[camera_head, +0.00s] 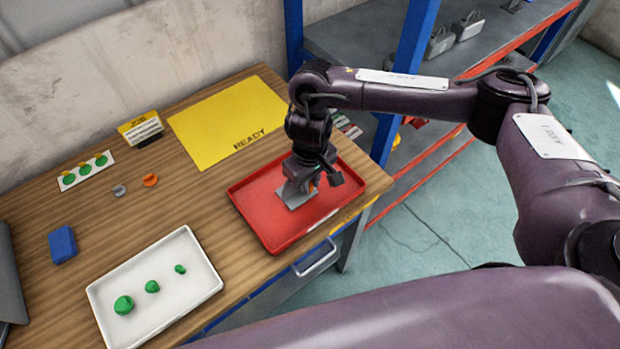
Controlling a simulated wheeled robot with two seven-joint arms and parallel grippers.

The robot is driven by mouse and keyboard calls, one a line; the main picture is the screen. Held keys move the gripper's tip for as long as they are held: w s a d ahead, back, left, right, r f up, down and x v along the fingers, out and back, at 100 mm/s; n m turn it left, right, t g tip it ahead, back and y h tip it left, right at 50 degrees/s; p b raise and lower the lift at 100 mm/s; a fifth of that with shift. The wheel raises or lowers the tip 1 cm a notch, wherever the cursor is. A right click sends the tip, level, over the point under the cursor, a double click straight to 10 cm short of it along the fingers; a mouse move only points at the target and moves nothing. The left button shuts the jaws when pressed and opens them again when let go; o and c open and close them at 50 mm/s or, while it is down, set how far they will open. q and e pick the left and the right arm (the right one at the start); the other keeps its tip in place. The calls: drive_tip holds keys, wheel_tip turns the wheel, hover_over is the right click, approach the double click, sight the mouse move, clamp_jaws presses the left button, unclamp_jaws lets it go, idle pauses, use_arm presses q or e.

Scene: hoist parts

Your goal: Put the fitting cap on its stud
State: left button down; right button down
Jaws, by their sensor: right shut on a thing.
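My right gripper (309,181) points down into the red tray (266,242). It is shut on a small orange piece (316,181), of which only a little shows between the dark gripper parts. A grey metal part (296,196) sits in the red tray, right under and beside the gripper; whether the orange piece touches it is hidden. No stud can be made out there. Three green rounded pieces, large (124,305), medium (152,286) and small (180,269), lie apart in the white tray (207,291). My left gripper is out of view.
A loose orange piece (150,180) and a grey piece (119,190) lie on the wooden table (205,192). A blue block (62,245), a card with green dots (85,171), a yellow sign (140,128) and a yellow READY mat (222,112) are around them. A blue shelf post (408,80) stands behind my right arm.

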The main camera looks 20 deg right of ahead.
drive_tip(key=shift+f, duration=0.25)
drive_tip(key=shift+f, duration=0.3)
drive_tip(key=c, duration=1.3)
unclamp_jaws()
wheel_tip(320, 180, up, 8)
drive_tip(key=shift+f+p, duration=0.1)
drive_tip(key=shift+p, duration=0.45)
